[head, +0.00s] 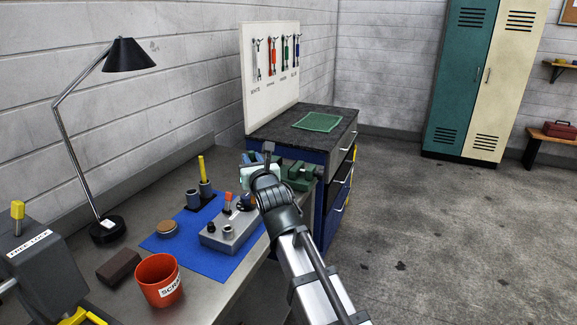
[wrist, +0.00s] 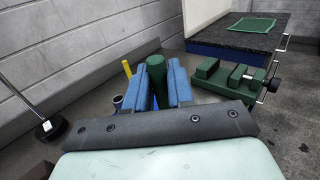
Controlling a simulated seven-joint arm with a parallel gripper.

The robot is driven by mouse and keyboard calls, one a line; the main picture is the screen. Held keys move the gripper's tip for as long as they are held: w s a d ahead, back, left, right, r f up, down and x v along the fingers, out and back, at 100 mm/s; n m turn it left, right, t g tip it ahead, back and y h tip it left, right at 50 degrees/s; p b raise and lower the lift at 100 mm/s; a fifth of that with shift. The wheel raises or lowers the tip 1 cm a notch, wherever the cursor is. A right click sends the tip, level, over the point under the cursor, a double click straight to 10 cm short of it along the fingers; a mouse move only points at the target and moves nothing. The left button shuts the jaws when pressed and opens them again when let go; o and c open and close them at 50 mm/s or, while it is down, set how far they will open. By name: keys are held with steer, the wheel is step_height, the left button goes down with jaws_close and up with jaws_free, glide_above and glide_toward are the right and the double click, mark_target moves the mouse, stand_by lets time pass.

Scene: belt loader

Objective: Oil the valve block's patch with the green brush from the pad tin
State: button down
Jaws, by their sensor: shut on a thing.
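My gripper (wrist: 157,88) has blue fingers closed on a dark green, upright cylinder, which looks like the green brush's handle (wrist: 156,72). The brush's lower end is hidden behind the gripper body. In the head view my gripper (head: 250,160) is beyond the valve block, mostly hidden by my arm. The grey valve block (head: 222,243) lies on a blue mat, with a red-topped part and several dark fittings on it. I cannot make out its patch. A round tan-topped tin (head: 166,228), perhaps the pad tin, sits on the mat to the block's left.
A yellow-handled brush (head: 202,168) stands in one of two dark cups behind the block. A green vise (head: 299,175) stands at the bench's far end. An orange scrap bucket (head: 159,281), brown block (head: 118,266) and lamp (head: 108,229) stand nearer. Floor to the right is clear.

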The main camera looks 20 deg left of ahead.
steer(key=a+r, duration=0.1)
steer(key=a, duration=0.4)
steer(key=shift+s+f, duration=1.55)
steer(key=shift+f, duration=2.7)
steer(key=w+r, duration=0.4)
steer(key=r, duration=0.4)
steer(key=shift+d, duration=0.3)
